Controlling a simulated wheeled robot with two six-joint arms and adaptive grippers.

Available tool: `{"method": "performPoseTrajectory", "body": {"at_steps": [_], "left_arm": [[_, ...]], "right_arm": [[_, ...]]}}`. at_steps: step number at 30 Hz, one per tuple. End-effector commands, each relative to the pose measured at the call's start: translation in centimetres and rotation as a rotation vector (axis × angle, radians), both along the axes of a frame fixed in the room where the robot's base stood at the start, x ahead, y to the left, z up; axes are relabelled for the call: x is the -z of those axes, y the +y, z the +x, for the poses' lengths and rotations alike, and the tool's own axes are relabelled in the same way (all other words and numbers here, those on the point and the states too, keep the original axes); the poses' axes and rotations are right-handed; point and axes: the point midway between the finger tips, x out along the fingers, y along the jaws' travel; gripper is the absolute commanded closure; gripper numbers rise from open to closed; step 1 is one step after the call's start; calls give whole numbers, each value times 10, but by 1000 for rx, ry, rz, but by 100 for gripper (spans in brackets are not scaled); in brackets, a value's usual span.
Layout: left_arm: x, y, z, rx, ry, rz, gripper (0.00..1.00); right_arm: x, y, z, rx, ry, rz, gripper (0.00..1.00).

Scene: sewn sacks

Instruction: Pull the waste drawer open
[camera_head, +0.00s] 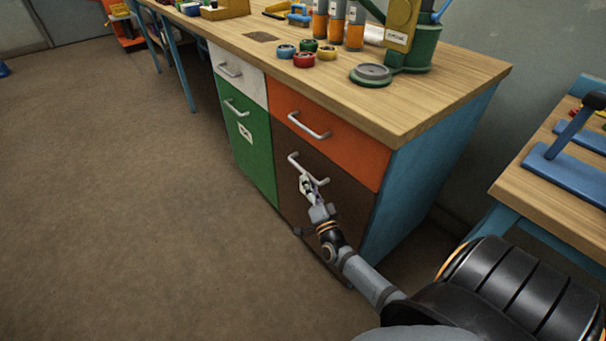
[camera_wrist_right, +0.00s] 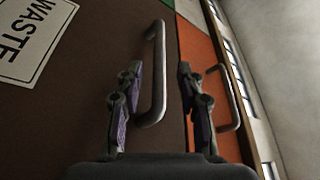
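The waste drawer (camera_head: 337,205) is the brown front at the lower right of the cabinet. It looks shut, flush with the fronts around it. Its silver bar handle (camera_head: 300,168) runs along the upper part. My right gripper (camera_head: 311,187) is at this handle. In the right wrist view the handle (camera_wrist_right: 158,75) stands between the two spread fingers, with gaps seen on both sides. Whether the fingers reach fully past the bar is hard to tell. The WASTE label (camera_wrist_right: 35,35) is on the drawer at the left there. My left gripper is not in view.
An orange drawer (camera_head: 345,143) with its own handle is directly above. A green front (camera_head: 247,150) and a white drawer (camera_head: 236,72) are to the left. Open floor (camera_head: 130,220) lies before the cabinet. A second bench (camera_head: 570,207) stands at the right.

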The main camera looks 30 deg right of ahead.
Motion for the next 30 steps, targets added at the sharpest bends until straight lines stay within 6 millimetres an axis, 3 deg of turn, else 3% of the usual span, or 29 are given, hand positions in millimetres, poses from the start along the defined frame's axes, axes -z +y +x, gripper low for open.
{"method": "performPoseTrajectory", "body": {"at_steps": [3, 9, 19, 27, 30], "left_arm": [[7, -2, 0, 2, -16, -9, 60], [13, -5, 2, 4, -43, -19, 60], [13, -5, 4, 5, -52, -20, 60], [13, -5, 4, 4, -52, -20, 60], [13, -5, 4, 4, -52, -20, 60]], "right_arm": [[-4, -6, 24, 0, -1, 0, 63], [-9, -12, 48, 1, 1, -1, 63], [-11, -14, 52, 0, 2, -1, 63], [-11, -13, 52, 0, 2, 0, 99], [-11, -13, 52, 0, 2, 0, 100]]}}
